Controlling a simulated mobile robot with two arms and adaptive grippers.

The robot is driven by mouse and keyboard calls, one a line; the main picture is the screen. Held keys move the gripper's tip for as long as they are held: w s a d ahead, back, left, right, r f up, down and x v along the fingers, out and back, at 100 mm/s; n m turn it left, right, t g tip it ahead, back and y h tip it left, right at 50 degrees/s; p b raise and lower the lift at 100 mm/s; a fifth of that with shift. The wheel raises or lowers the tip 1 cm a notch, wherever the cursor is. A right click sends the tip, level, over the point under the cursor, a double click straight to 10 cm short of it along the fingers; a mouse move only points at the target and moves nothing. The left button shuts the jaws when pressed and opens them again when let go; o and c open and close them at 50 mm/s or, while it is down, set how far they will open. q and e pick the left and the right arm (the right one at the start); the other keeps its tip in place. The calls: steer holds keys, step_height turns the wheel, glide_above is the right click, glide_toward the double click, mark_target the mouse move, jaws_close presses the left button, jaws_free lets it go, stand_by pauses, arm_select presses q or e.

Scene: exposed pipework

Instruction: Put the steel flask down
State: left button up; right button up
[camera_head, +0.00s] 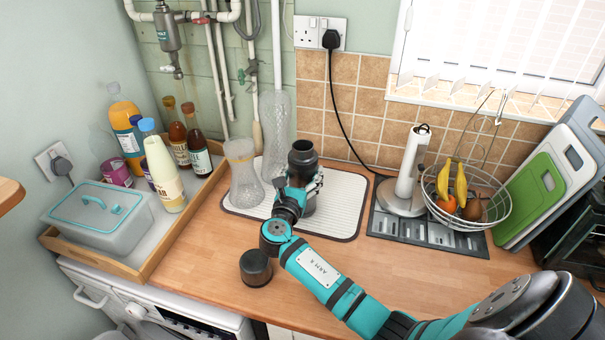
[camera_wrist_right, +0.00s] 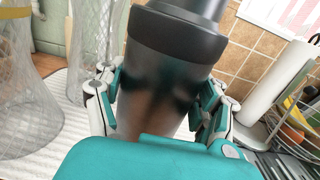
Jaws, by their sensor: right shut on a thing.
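The steel flask (camera_head: 303,158) stands upright over the white ribbed drying mat (camera_head: 343,205), with a dark collar at its top. My right gripper (camera_head: 304,183) is shut around its body, with the arm reaching in from the lower right. In the right wrist view the flask (camera_wrist_right: 160,85) fills the middle, with a finger on each side of it. Its base is hidden behind the gripper, so I cannot tell whether it touches the mat. My left gripper is in neither view.
Clear vases (camera_head: 243,175) stand left of the flask. A black cup or cap (camera_head: 256,268) sits on the wooden counter in front. A paper-towel holder (camera_head: 410,170) and a wire fruit basket (camera_head: 493,208) are to the right. A wooden tray (camera_head: 150,262) with bottles is left.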

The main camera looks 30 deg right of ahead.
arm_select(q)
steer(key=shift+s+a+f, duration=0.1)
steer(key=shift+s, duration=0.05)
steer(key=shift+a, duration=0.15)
arm_select(e)
steer(key=o, duration=1.6)
steer(key=shift+f, duration=0.15)
steer(key=shift+o, duration=0.2)
steer(key=shift+s+a, duration=0.2)
steer(key=shift+a, duration=0.1)
arm_select(q)
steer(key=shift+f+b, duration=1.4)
steer(key=shift+b, duration=0.1)
arm_select(e)
steer(key=v, duration=1.1)
steer(key=shift+r, duration=0.2)
steer(key=shift+s+a, duration=0.15)
